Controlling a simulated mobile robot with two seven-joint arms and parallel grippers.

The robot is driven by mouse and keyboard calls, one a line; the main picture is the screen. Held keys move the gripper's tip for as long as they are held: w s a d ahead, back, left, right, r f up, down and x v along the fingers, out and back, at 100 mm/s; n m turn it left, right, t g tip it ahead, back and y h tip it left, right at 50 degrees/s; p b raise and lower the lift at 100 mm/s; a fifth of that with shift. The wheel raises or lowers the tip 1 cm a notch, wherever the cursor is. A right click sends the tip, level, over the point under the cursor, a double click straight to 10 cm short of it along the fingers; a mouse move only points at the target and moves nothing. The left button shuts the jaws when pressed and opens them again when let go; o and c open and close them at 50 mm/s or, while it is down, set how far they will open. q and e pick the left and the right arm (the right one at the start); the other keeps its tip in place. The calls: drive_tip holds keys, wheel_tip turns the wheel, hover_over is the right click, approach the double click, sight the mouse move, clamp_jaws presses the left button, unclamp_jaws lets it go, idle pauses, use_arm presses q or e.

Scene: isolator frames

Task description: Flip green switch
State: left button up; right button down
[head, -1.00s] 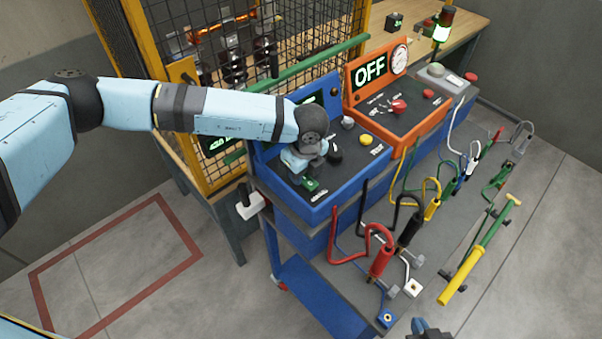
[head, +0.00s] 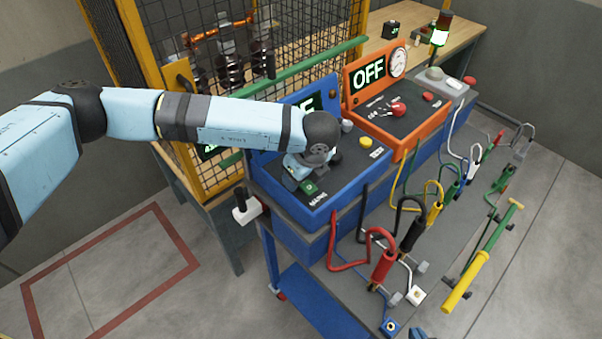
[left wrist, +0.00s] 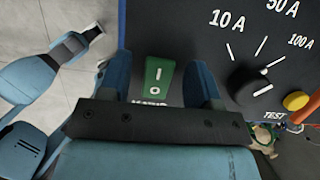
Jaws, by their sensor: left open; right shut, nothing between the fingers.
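The green switch (head: 309,188), a rocker marked I and O, sits at the near left corner of the blue control box (head: 330,205). It also shows in the left wrist view (left wrist: 157,80); I cannot tell which side is pressed. My left gripper (left wrist: 158,76) is open, one blue finger on each side of the switch, with no visible contact. In the head view my left gripper (head: 297,170) is mostly hidden by its wrist, just above the switch. My right gripper (left wrist: 88,38) is shut and empty, off to the left in the left wrist view.
On the blue box are a black dial (left wrist: 250,88) and a yellow button (left wrist: 295,101). An orange box (head: 405,130) reading OFF stands beside it. Hooked, colored-handled leads (head: 383,265) stand on the trolley. A mesh cage (head: 200,60) is behind.

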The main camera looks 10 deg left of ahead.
sight(313, 191)
use_arm(q)
drive_tip(key=b+v, duration=0.3)
drive_tip(key=v, duration=1)
drive_tip(key=shift+r, duration=0.4)
drive_tip(key=shift+d, duration=0.15)
